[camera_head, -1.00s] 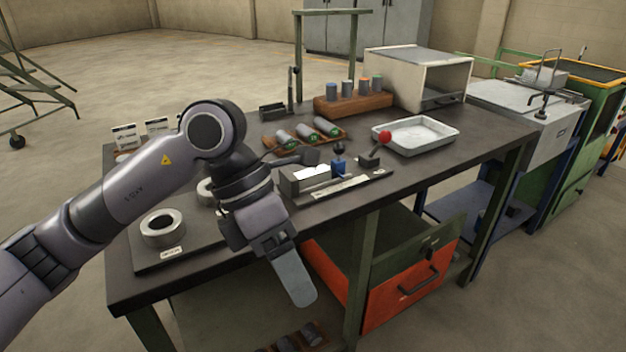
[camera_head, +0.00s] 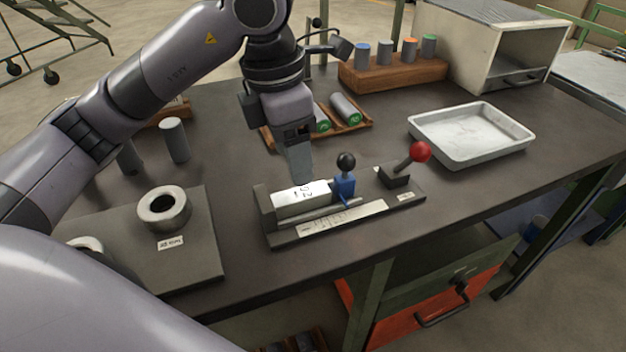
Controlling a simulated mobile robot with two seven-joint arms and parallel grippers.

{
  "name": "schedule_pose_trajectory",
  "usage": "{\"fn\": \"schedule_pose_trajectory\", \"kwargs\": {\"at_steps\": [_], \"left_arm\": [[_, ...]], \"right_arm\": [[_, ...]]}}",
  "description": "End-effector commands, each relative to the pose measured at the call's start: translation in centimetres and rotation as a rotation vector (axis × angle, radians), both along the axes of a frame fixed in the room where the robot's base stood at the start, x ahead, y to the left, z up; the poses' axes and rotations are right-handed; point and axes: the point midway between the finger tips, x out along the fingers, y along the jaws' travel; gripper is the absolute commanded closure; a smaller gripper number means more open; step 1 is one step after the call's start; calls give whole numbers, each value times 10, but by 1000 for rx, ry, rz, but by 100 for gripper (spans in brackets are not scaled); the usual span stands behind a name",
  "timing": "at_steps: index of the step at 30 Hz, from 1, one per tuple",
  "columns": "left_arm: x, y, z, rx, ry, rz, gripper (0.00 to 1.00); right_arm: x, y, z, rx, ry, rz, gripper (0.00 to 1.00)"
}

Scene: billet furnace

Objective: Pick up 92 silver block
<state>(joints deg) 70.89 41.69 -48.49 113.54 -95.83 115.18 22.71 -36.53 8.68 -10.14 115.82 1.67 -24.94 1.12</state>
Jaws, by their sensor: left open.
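The silver block (camera_head: 285,205) lies in a dark clamp fixture (camera_head: 390,213) near the front of the bench. Its pale top carries a dark number that looks like 92, seen turned. My left gripper (camera_head: 300,172) points down just above and behind the block, and its jaws are open. From this angle one finger mostly hides the other, and I see nothing held between them. I cannot tell whether the fingertip touches the block. My right gripper is out of view.
The fixture has a blue clamp with a black knob (camera_head: 346,163) and a red-knobbed lever (camera_head: 419,153) at its right. A white tray (camera_head: 420,135) stands right. Green-ended cylinders lie in a wooden rack (camera_head: 362,127) behind. A ring (camera_head: 164,222) sits on a plate left.

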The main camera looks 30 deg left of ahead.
Motion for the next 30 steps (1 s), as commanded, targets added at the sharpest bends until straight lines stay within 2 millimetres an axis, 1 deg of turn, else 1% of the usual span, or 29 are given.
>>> {"fn": "schedule_pose_trajectory", "kwargs": {"at_steps": [8, 15, 18, 21, 26, 27, 29, 30], "left_arm": [[1, -2, -24, -1, 3, -1, 38], [3, -5, -58, -2, 4, -1, 38], [4, -6, -67, -1, 3, -2, 38], [5, -6, -70, -1, 1, -2, 38], [5, -6, -70, -1, 0, -1, 38], [5, -6, -70, -1, 1, -1, 45], [5, -6, -70, -1, 1, -1, 64], [5, -6, -70, -1, 1, -1, 77]], "right_arm": [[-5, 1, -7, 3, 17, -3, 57], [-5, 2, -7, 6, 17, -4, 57], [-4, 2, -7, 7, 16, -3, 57], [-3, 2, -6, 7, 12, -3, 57], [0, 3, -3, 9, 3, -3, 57], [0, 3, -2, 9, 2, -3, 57], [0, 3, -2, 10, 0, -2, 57], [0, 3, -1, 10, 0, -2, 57]]}}
